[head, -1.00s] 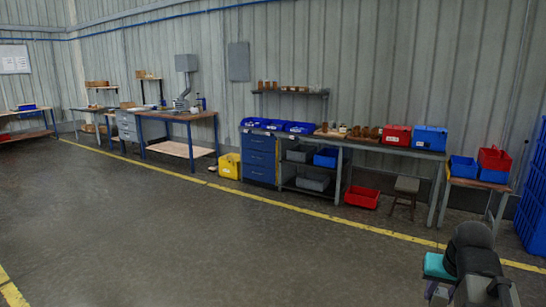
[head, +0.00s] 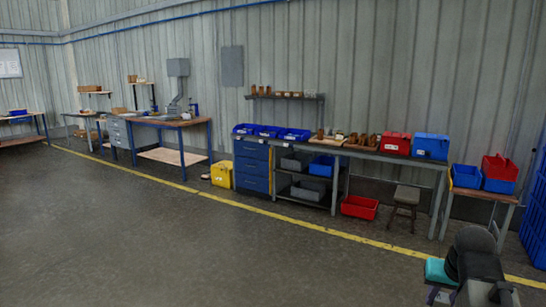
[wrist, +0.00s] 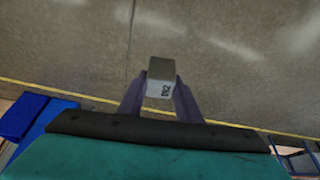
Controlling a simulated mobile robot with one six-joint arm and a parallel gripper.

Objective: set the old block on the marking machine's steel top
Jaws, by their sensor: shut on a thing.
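My gripper (wrist: 160,97) is shut on a small block in the wrist view. The block (wrist: 161,71) has an olive-grey top and a pale face with dark marking. It is held between two purple fingers, above the floor. In the head view my gripper (head: 438,296) is at the lower right, and the block cannot be made out there. A grey upright machine (head: 174,107), perhaps the marking machine, stands on a blue-legged bench (head: 165,122) at the left, far from my gripper. Its steel top cannot be made out.
A long workbench (head: 385,153) along the wall carries blue and red bins. A red tray (head: 359,207), a stool (head: 404,205) and a yellow bin (head: 222,175) stand on the floor. Open floor (head: 190,250) lies before the yellow line.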

